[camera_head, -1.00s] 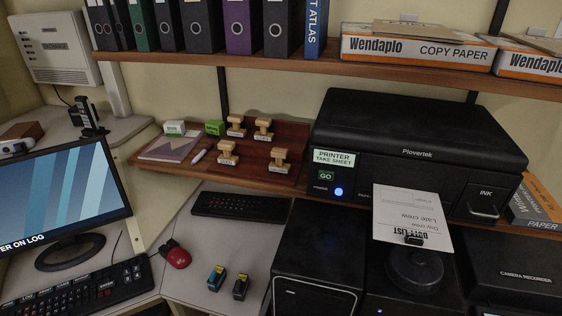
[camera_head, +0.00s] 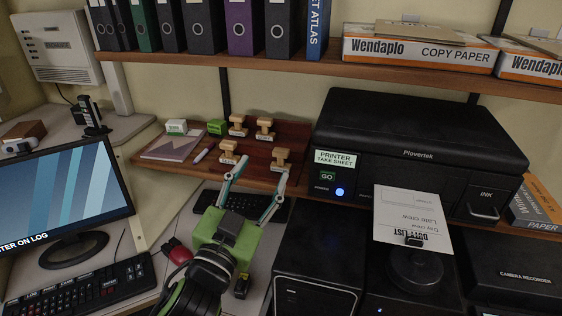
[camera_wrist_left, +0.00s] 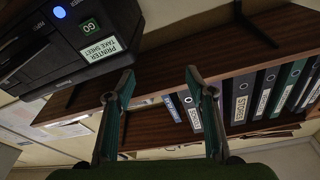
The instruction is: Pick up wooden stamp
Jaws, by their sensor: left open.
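Several wooden stamps stand on the brown shelf board in the head view. Two are at the back, a left one (camera_head: 237,126) and a right one (camera_head: 265,127). Two are at the front, a left one (camera_head: 228,152) and a right one (camera_head: 281,156). My left gripper (camera_head: 262,168) is open and empty, with its fingers pointing at the front stamps. Its fingertips appear just below these two in the picture; I cannot tell the gap in depth. In the left wrist view the open fingers (camera_wrist_left: 158,74) have nothing between them, and no stamp shows. My right gripper is not in view.
A black printer (camera_head: 415,150) stands right of the stamps. Green-and-white boxes (camera_head: 217,127), a notebook (camera_head: 170,147) and a pen (camera_head: 200,155) lie to their left. A shelf of binders (camera_head: 240,28) hangs above. A dark keypad (camera_head: 215,200) lies below, partly behind my gripper.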

